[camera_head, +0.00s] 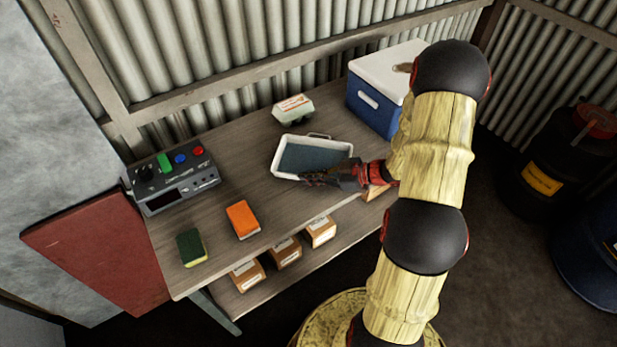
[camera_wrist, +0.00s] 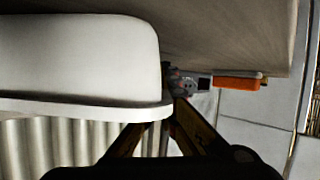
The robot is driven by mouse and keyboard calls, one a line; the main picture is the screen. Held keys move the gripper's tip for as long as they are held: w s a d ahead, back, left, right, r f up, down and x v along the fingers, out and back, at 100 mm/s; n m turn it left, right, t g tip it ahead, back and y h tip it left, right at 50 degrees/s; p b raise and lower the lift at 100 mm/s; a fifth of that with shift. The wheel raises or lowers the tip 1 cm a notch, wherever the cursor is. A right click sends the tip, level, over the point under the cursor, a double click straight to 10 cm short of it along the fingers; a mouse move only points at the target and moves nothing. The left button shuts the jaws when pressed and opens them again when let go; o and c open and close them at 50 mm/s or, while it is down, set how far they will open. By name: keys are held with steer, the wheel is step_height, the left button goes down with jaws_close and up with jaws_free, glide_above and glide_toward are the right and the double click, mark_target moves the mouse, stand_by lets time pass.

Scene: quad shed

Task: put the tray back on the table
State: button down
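The tray (camera_head: 318,158) is white with a blue-grey inside and a handle at its far side. In the head view it is level over the middle of the table (camera_head: 240,175), at or very near the tabletop; I cannot tell whether it touches. My gripper (camera_head: 318,178) is at the tray's near rim, coming from the right. In the wrist view the tray's white wall and rim (camera_wrist: 80,106) fill the upper left. My fingers (camera_wrist: 170,98) converge at the rim's end and look closed on it; the rim hides part of one finger.
A blue cooler with a white lid (camera_head: 378,108) and an egg carton (camera_head: 293,109) stand behind the tray. Small boxes (camera_head: 286,253) sit on the lower shelf.

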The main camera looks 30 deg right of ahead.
steer(key=c, duration=2.4)
jaws_free()
steer(key=shift+f, duration=0.1)
steer(key=o, duration=0.3)
steer(key=shift+o, duration=0.3)
